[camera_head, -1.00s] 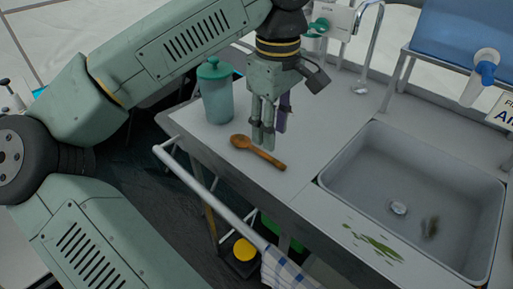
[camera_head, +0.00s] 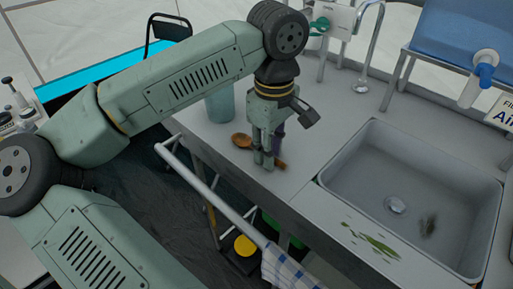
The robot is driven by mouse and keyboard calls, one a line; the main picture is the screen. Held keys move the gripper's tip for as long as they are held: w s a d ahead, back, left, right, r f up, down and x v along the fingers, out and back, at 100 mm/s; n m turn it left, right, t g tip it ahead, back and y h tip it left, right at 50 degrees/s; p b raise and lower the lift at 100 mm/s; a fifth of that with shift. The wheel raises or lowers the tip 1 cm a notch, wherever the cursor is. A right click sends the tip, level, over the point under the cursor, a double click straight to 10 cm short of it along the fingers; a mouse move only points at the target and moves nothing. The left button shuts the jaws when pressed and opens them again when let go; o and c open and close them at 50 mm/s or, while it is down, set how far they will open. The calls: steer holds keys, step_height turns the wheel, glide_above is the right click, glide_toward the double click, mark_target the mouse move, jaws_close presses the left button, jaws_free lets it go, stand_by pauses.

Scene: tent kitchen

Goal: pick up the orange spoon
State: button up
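The orange-brown spoon (camera_head: 241,141) lies on the grey counter to the left of the sink. Its bowl shows to the left of my gripper, and a short end of its handle shows to the right. My gripper (camera_head: 264,163) points down over the spoon's handle, with its fingertips low at the counter. The fingers hide the middle of the handle. The fingers look close together from this angle, and I cannot tell whether they are closed on the handle.
A teal bottle (camera_head: 220,106) stands behind and left of the spoon, partly hidden by my arm. A purple object (camera_head: 279,142) is just behind my gripper. The metal sink (camera_head: 350,178) is to the right. A white rail (camera_head: 203,191) runs along the counter's front.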

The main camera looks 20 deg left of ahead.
jaws_close()
steer(key=shift+r, duration=0.15)
steer(key=shift+r, duration=0.6)
step_height(320, 180, up, 2)
steer(key=shift+s+d+r+b, duration=0.1)
steer(key=shift+b, duration=0.45)
steer(key=s+d+r+b, duration=0.1)
steer(key=s+d+b, duration=0.1)
steer(key=s+d, duration=0.7)
steer(key=s, duration=0.3)
steer(key=shift+s+d+r+b, duration=0.15)
steer(key=shift+d+r+b, duration=0.05)
steer(key=shift+d+b, duration=0.2)
